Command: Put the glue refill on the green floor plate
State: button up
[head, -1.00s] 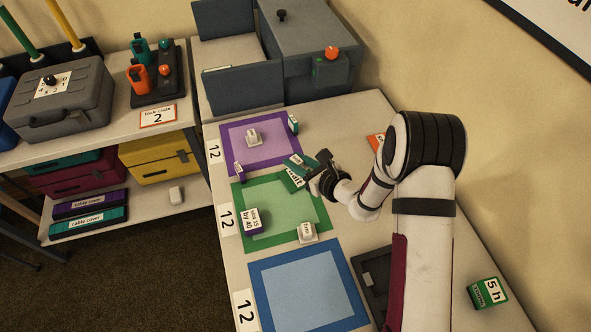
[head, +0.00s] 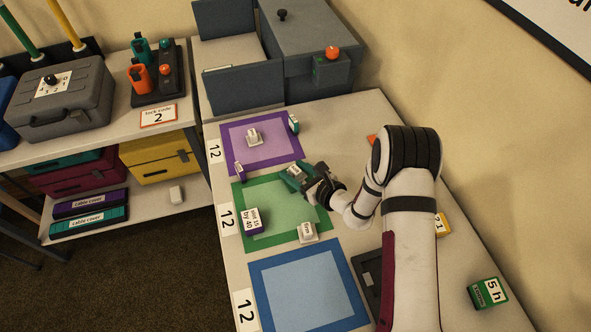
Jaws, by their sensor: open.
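The green floor plate (head: 270,239) lies on the table between a purple and a blue plate. A teal box (head: 291,179) with a white label is at its upper right edge, right at the tips of my gripper (head: 307,185). I cannot read its label, so I cannot tell for sure that it is the glue refill. My gripper is open and partly hides the box. A purple-and-white box (head: 254,221) stands on the green plate's left side. A small white block (head: 307,232) sits at its lower right edge.
The purple plate (head: 233,136) holds a white block (head: 254,137) and small boxes at its edges. The blue plate (head: 262,291) is bare. A dark tray (head: 366,279), a yellow box (head: 443,224) and a green box (head: 487,293) are to the right.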

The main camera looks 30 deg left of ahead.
jog(key=shift+r, duration=0.15)
jog(key=v, duration=1.2)
jog(key=s+d+r+n+g, duration=0.2)
jog(key=s+r+n+g, duration=0.5)
jog(key=s+r+n, duration=0.6)
jog(key=s+d+r+n+t+h, duration=0.1)
jog(key=s+d+h, duration=0.3)
jog(key=d, duration=0.5)
jog(key=s+d+r+n+h, duration=0.2)
jog(key=s+d+h, duration=0.3)
jog(key=d, duration=0.3)
jog(key=shift+s+d+r+n+t+h, duration=0.25)
jog(key=shift+d+n+t+h, duration=0.15)
jog(key=shift+h, duration=0.4)
